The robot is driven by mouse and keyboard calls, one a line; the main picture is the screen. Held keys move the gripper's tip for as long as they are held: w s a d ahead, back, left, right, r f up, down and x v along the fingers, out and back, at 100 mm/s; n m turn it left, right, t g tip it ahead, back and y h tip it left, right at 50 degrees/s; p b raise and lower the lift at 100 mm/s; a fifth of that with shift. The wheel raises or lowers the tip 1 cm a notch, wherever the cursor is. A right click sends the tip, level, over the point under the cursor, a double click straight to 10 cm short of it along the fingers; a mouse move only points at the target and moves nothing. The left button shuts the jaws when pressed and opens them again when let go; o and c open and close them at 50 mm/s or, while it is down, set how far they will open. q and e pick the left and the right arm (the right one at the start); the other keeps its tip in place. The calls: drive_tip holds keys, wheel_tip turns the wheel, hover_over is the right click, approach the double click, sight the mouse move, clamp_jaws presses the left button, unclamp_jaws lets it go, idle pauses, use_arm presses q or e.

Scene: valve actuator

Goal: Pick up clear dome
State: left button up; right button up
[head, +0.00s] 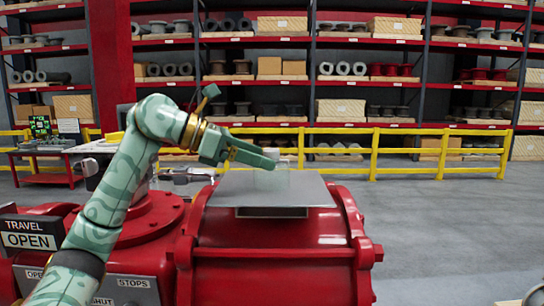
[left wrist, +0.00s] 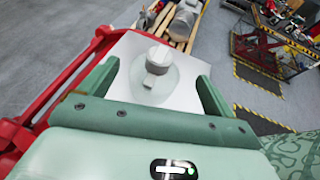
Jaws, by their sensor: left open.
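The clear dome (left wrist: 150,88) shows in the left wrist view as a see-through round cover over a grey knob-like part. It stands between my fingers in that picture, above a pale flat plate (left wrist: 120,48). In the head view the dome (head: 277,181) is only a faint see-through shape over the left part of the grey plate (head: 310,190), just below my fingertips. My left gripper (head: 268,160) is open, with a finger on each side of the dome in the wrist view (left wrist: 158,74). I cannot tell whether the fingers touch it. My right gripper is out of view.
The plate lies on a large red actuator body (head: 270,255) with a raised round housing (head: 145,215) to its left. A "TRAVEL OPEN" sign (head: 30,235) is at far left. A yellow railing (head: 410,150) and loaded shelves (head: 365,85) stand behind.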

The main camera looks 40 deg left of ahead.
sight(279, 161)
use_arm(q)
drive_tip(key=shift+w+d+f, duration=0.15)
drive_tip(key=shift+w+f, duration=0.2)
drive_tip(key=shift+w, duration=0.25)
drive_tip(key=p+x, duration=0.2)
drive_tip(key=x, duration=0.2)
drive_tip(key=shift+w+d+f+p, duration=0.15)
drive_tip(key=shift+d+f+p, duration=0.1)
drive_tip(key=shift+p, duration=0.1)
drive_tip(key=shift+w+f, duration=0.1)
drive_tip(key=shift+a, duration=0.2)
drive_tip(key=c, duration=0.7)
drive_tip(key=shift+d, duration=0.1)
drive_tip(key=c, duration=0.4)
drive_tip(key=shift+c, duration=0.2)
